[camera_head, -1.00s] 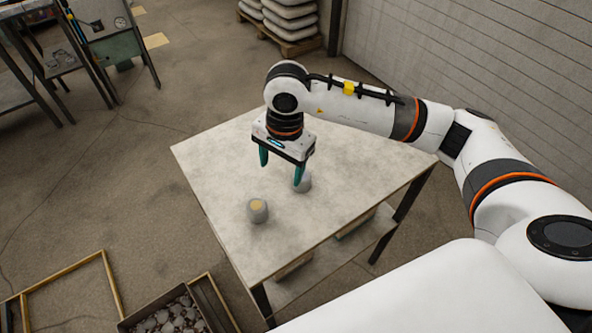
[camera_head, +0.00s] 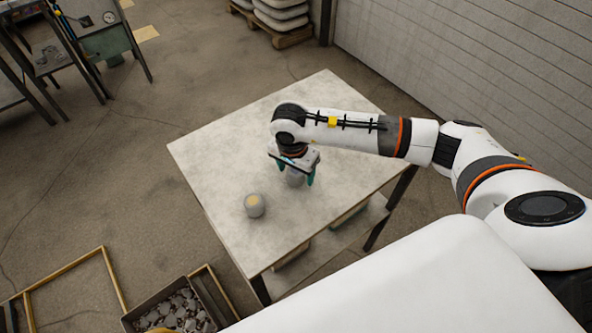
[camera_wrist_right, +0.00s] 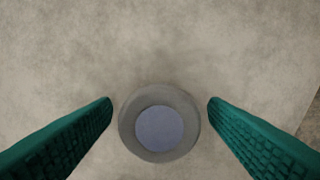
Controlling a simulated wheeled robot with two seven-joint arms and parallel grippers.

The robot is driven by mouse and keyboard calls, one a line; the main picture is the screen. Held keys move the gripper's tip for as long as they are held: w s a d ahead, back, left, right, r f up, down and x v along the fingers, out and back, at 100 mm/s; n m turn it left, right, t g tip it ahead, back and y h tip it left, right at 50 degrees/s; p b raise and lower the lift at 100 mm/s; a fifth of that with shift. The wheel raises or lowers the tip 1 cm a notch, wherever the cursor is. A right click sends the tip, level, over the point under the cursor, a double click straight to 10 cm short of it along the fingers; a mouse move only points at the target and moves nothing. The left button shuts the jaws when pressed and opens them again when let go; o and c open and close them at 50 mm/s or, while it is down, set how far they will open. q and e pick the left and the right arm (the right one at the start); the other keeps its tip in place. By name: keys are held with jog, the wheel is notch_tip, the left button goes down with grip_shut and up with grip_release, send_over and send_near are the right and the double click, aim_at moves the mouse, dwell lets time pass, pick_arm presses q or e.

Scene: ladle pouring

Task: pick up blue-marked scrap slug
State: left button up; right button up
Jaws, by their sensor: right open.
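The blue-marked scrap slug (camera_wrist_right: 160,128) is a grey round piece with a dull blue disc on top, in the right wrist view. It stands between the two green fingers of my right gripper (camera_wrist_right: 160,112), with a gap on each side. In the head view the same slug (camera_head: 295,180) is partly hidden by the right gripper (camera_head: 293,176), which is open and low over the table. A second grey slug (camera_head: 255,206) with a yellow-tan top stands apart, nearer and to the left. My left gripper is in neither view.
The slugs stand on a pale square table (camera_head: 220,150) that is otherwise bare. A bin of grey scrap pieces (camera_head: 172,312) and a yellow frame (camera_head: 68,268) are on the floor at the lower left. Stacked sacks (camera_head: 280,12) lie on a pallet at the back.

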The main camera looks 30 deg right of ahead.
jog(key=shift+f, duration=0.45)
jog(key=c, duration=1.2)
jog(key=shift+r, duration=0.15)
